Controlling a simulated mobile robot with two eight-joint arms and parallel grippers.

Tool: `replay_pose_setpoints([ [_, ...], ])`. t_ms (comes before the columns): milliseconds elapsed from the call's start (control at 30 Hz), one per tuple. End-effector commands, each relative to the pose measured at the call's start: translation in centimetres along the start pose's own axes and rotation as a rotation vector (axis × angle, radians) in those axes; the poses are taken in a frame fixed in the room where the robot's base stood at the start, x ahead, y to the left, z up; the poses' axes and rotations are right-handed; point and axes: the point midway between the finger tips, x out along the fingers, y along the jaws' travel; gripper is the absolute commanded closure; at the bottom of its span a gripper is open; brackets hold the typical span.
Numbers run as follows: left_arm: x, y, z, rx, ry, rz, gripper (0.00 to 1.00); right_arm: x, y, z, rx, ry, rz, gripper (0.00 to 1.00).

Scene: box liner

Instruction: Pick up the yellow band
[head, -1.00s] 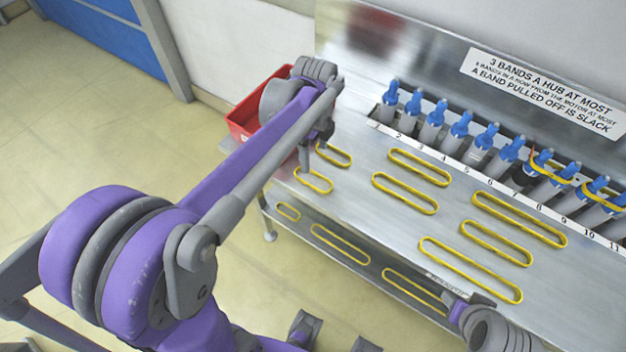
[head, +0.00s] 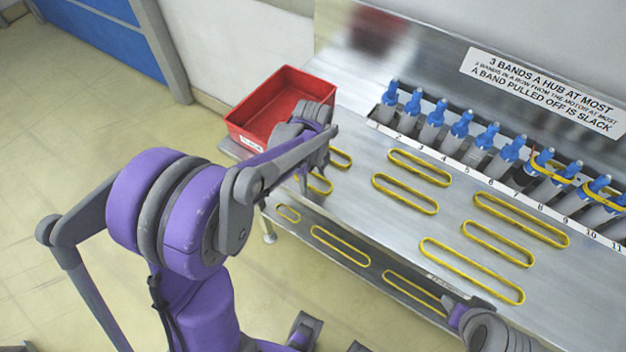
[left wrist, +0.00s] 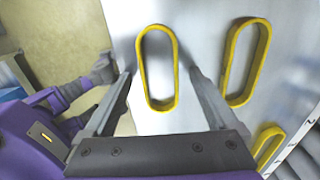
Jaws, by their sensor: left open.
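Several yellow bands lie loose on the steel bench. In the left wrist view, one small yellow band (left wrist: 161,107) lies between and below the spread fingers of my left gripper (left wrist: 160,72). In the head view my left gripper (head: 315,180) is over the bench's left end, partly hiding this band (head: 330,186). The gripper is open and empty; I cannot tell its exact height. A second band (left wrist: 262,45) lies just right of the right finger. My right gripper (head: 462,312) is at the bench's front edge, its jaws unclear.
A red bin (head: 252,140) stands at the bench's left end. A numbered row of blue-topped hubs (head: 435,122) runs along the back, with yellow bands around some at right. Larger loose bands (head: 405,208) cover the middle. A sign (head: 545,90) is on the back panel.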

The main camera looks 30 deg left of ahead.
Motion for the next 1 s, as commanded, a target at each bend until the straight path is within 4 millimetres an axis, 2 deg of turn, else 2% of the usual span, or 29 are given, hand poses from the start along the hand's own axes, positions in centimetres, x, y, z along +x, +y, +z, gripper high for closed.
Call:
replay_pose_setpoints([
  [167,0.0,0.0,0.0,0.000,0.000,0.000,0.07,0.0,0.0,0.0,0.000,0.000,0.000,0.50],
  [600,-0.1,0.0,0.0,0.000,0.000,0.000,0.87,0.0,0.0,0.0,0.000,0.000,0.000,0.50],
  [667,-0.1,0.0,0.0,0.000,0.000,0.000,0.96,0.0,0.0,0.0,0.000,0.000,0.000,0.50],
  [867,-0.1,0.0,0.0,0.000,0.000,0.000,0.96,0.0,0.0,0.0,0.000,0.000,0.000,0.50],
  [1000,-1.2,0.0,0.0,0.000,0.000,0.000,0.96,-0.1,0.0,-0.1,0.000,0.001,0.000,0.50],
])
